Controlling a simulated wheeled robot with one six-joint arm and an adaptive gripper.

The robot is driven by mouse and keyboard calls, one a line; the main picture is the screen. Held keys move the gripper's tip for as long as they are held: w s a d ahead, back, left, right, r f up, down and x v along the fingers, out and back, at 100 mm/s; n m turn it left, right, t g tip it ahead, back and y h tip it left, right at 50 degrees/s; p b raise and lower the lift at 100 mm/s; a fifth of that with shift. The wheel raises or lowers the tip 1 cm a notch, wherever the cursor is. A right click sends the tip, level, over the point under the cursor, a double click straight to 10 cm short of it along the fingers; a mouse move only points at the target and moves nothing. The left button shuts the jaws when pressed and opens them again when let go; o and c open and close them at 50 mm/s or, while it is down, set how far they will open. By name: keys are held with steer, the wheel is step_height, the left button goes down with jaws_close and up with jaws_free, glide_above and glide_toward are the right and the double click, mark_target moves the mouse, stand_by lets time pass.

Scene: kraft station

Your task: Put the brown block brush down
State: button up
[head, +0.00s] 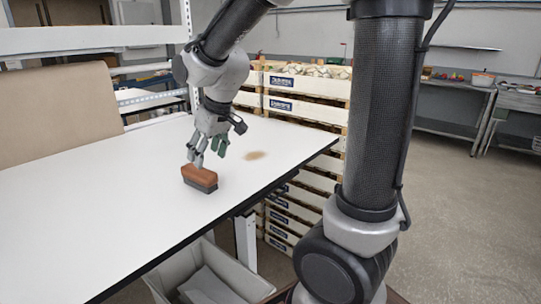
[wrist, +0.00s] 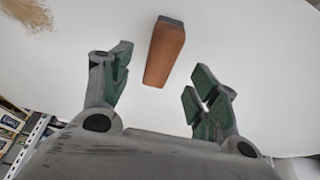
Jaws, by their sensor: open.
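The brown block brush (head: 200,177) stands on the white table (head: 110,200), brown block up and dark bristles down, near the table's front edge in the head view. In the wrist view the brush (wrist: 165,52) lies ahead of the fingertips, in line with the gap between them. My gripper (head: 209,153) is just above and behind the brush in the head view. In the wrist view my gripper (wrist: 160,82) has its green-padded fingers spread wide, with nothing between them. The brush looks free of both fingers.
A brownish patch (head: 255,155) marks the tabletop to the right of my gripper. Stacked wooden crates (head: 305,105) stand behind the table's right end. A grey bin (head: 205,275) sits below the front edge. The tabletop left of the brush is clear.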

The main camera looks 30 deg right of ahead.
steer(key=s+d+r+m, duration=0.1)
steer(key=s+d, duration=0.3)
steer(key=s, duration=0.3)
steer(key=s+d+r+m+h, duration=0.1)
steer(key=s+d, duration=0.3)
steer(key=s, duration=0.4)
steer(key=s+d+r+m, duration=0.2)
steer(key=s+d, duration=0.3)
steer(key=s, duration=0.2)
steer(key=shift+s+r+h, duration=0.15)
steer(key=shift+r+h, duration=0.15)
steer(key=shift+r, duration=0.1)
steer(key=shift+o, duration=0.5)
steer(key=shift+a, duration=0.1)
